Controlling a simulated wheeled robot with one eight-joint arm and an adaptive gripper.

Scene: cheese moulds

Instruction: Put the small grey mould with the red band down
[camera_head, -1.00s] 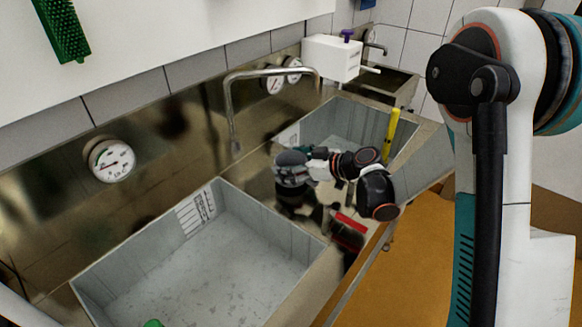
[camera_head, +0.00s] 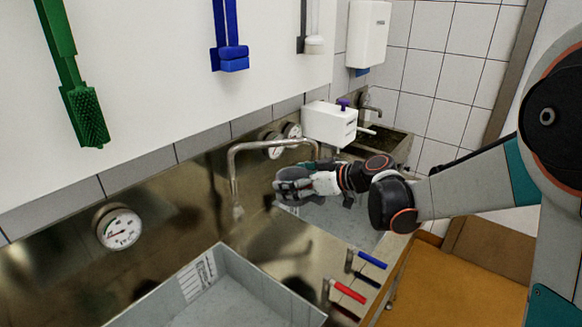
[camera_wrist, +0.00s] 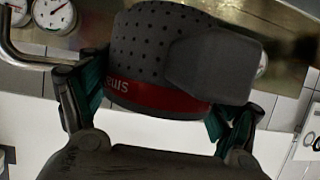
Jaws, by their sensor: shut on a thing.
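The small grey mould (camera_wrist: 150,42) is dotted with holes and has a red band (camera_wrist: 165,98) with white letters, as the wrist view shows. My gripper (camera_wrist: 155,85) is shut on it, with one finger on each side. A smooth dark grey block shape overlaps the mould's right side; I cannot tell what it is. In the head view the mould (camera_head: 292,184) is a dark grey shape at my gripper (camera_head: 308,182), in the air by the bent metal tap. My gripper hides part of it there.
A near grey basin (camera_head: 225,308) lies at the lower left, and a far one (camera_head: 350,228) below and beyond my gripper. The tap (camera_head: 232,165) stands close on the left. Red (camera_head: 349,292) and blue (camera_head: 371,259) valve handles are on the counter edge.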

